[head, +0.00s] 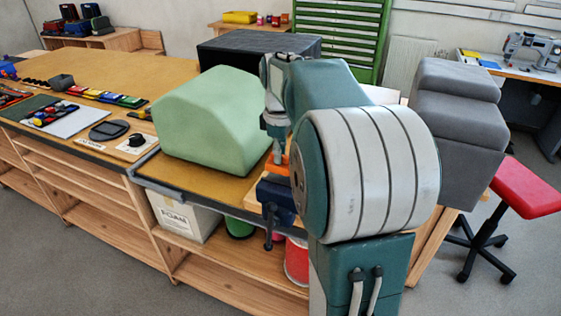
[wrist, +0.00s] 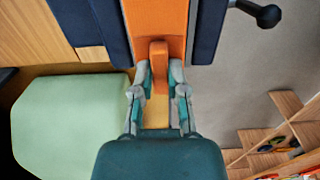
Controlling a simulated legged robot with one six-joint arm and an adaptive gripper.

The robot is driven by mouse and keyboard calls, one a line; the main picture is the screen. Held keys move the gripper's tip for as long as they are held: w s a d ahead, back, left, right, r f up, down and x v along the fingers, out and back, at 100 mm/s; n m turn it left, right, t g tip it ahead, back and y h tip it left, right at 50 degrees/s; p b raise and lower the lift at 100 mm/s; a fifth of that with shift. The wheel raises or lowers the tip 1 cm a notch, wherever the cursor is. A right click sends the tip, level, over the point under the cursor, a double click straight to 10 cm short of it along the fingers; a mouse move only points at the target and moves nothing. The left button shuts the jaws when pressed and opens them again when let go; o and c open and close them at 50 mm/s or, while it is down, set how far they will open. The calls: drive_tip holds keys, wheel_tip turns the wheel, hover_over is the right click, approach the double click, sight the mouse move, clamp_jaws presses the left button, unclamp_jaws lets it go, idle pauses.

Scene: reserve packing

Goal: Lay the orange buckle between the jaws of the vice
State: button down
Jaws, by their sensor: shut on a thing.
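The orange buckle (wrist: 158,20) shows in the wrist view, its broad part between the two dark blue jaws of the vice (wrist: 210,32). My gripper (wrist: 160,75) is shut on its narrower near part. Little or no gap shows beside the broad part; I cannot tell if it rests on the vice or hangs just above. In the head view the blue vice (head: 276,194) sits at the bench's front edge, partly hidden by my arm. A bit of orange buckle (head: 283,163) shows above it, below my gripper (head: 276,150).
A large pale green block (head: 212,120) stands on the bench just left of the vice; it also shows in the wrist view (wrist: 65,120). The vice handle (wrist: 265,14) sticks out to the right. Grey foam blocks (head: 455,125) stand right of my arm. A red stool (head: 525,187) is farther right.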

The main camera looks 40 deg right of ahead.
drive_tip(key=shift+f, duration=1.25)
drive_tip(key=shift+s+f, duration=0.1)
drive_tip(key=c, duration=0.7)
unclamp_jaws()
drive_tip(key=shift+o, duration=0.2)
wheel_tip(320, 180, up, 12)
drive_tip(key=shift+r, duration=0.1)
drive_tip(key=s+a+f+m+t, duration=0.1)
drive_tip(key=s+a+m+t, duration=0.1)
drive_tip(key=s+a, duration=0.35)
drive_tip(key=s+a+f+m+t, duration=0.1)
drive_tip(key=s+a+f, duration=0.15)
drive_tip(key=a, duration=0.55)
drive_tip(key=s+a+f+m+t, duration=0.2)
drive_tip(key=s+a+f+m, duration=0.1)
drive_tip(key=s+a+f, duration=0.4)
drive_tip(key=shift+s+f+t, duration=0.3)
drive_tip(key=shift+s+f, duration=0.1)
drive_tip(key=shift+s, duration=0.8)
